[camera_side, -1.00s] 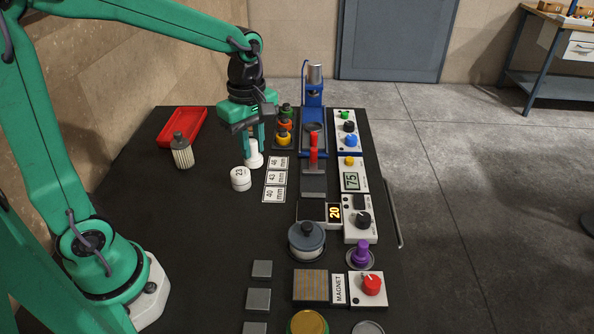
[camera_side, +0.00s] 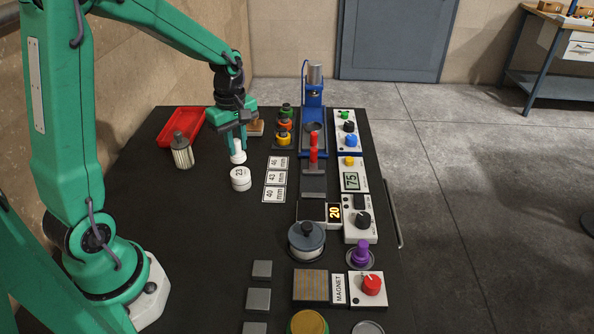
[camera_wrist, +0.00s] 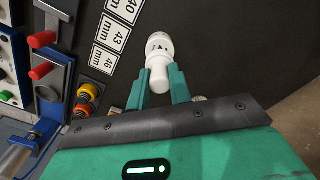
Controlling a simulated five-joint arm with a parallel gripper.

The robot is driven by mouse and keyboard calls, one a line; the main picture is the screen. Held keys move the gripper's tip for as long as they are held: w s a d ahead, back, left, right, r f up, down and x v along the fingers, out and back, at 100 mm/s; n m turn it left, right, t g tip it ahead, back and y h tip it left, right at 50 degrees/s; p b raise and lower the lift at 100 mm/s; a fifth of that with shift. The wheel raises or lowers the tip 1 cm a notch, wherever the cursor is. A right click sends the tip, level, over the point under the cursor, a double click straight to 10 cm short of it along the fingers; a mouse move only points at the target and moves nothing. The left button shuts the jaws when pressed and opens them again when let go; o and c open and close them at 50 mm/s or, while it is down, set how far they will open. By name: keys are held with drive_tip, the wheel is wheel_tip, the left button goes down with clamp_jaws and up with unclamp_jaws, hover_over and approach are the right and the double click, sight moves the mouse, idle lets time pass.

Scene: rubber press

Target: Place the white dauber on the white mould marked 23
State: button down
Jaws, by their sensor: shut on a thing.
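The white dauber (camera_side: 238,154) is upright in my gripper (camera_side: 237,143), which is shut on its stem. The white round mould marked 23 (camera_side: 240,183) stands on the black table, just in front of the dauber in the side view. A small gap shows between the dauber's foot and the mould there; I cannot tell the dauber's height above the table. In the wrist view the dauber (camera_wrist: 158,78) sits between the green fingertips (camera_wrist: 161,74), and a white round shape with dark marks (camera_wrist: 160,45) lies just beyond it, partly hidden.
Cards marked 46, 43 and 40 mm (camera_side: 275,179) lie right of the mould. A ribbed bottle (camera_side: 182,155) and a red tray (camera_side: 180,127) are at the left. Coloured-topped weights (camera_side: 284,126) and a blue press (camera_side: 313,115) stand behind right. The table left of the mould is clear.

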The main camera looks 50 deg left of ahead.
sight(238, 155)
drive_tip(key=shift+a+f, duration=0.1)
drive_tip(key=shift+a, duration=0.1)
drive_tip(key=shift+f, duration=2)
drive_tip(key=shift+f, duration=0.15)
drive_tip(key=c, duration=1.3)
unclamp_jaws()
wheel_tip(238, 155, up, 12)
drive_tip(key=shift+r, duration=0.2)
